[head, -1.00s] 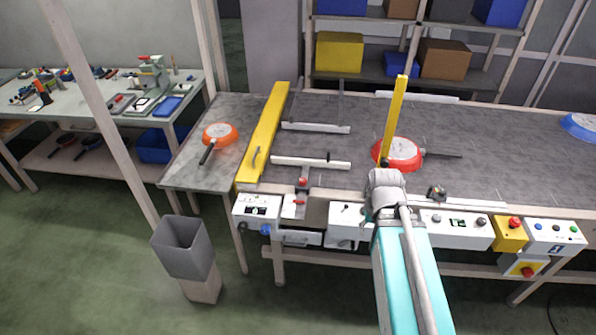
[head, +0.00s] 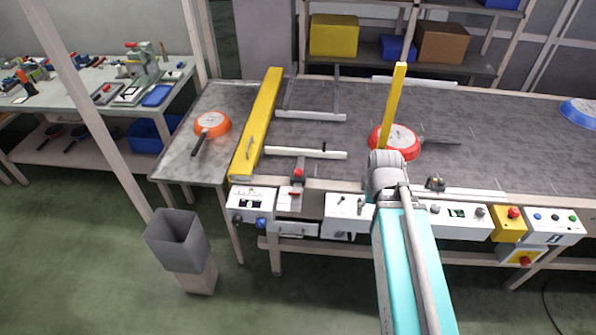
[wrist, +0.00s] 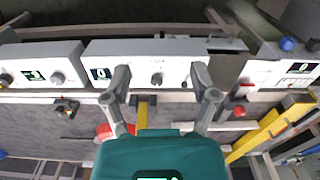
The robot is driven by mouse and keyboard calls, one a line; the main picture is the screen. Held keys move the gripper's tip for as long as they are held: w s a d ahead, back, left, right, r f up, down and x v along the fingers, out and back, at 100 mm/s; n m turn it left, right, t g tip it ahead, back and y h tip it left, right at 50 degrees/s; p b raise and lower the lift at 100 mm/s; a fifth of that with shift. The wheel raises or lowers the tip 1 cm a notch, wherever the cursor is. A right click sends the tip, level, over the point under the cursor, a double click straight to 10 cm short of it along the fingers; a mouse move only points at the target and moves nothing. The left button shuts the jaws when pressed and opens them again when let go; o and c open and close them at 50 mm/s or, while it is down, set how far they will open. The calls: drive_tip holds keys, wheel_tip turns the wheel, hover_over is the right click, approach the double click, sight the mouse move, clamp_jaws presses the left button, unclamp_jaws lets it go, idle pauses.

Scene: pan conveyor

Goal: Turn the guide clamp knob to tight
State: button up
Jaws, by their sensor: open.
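A small dark round knob (wrist: 156,79) sits on the front of a white control box (wrist: 130,52) in the wrist view. In the head view that box (head: 345,212) is partly hidden by my arm. My gripper (wrist: 160,73) is open, with one grey finger on each side of this knob, apart from it. Its depth from the knob is unclear. A red knob (head: 298,172) stands on a clamp at the table's front edge, and also shows in the wrist view (wrist: 238,110), right of the fingers. No label tells which is the guide clamp knob. The head view hides my gripper.
White guide bars (head: 305,152) and a yellow rail (head: 256,125) lie on the grey table. A red pan (head: 395,140) and an orange pan (head: 212,123) rest there. More control boxes (head: 465,220) line the front edge. A grey bin (head: 177,240) stands on the floor.

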drive_tip(key=w+a+n+t+y, duration=0.15)
drive_tip(key=w+a+n, duration=0.25)
drive_tip(key=w+a, duration=0.5)
drive_tip(key=r+n+t+y, duration=0.2)
drive_tip(key=n, duration=0.3)
hover_over(299, 171)
drive_tip(key=s+d, duration=0.4)
drive_tip(key=shift+a+f, duration=0.1)
drive_tip(key=shift+f, duration=0.05)
drive_tip(key=shift+f, duration=0.15)
drive_tip(key=b+x, duration=1.2)
drive_tip(key=x, duration=0.1)
drive_tip(key=shift+s+f, duration=0.1)
drive_tip(key=shift+f, duration=0.25)
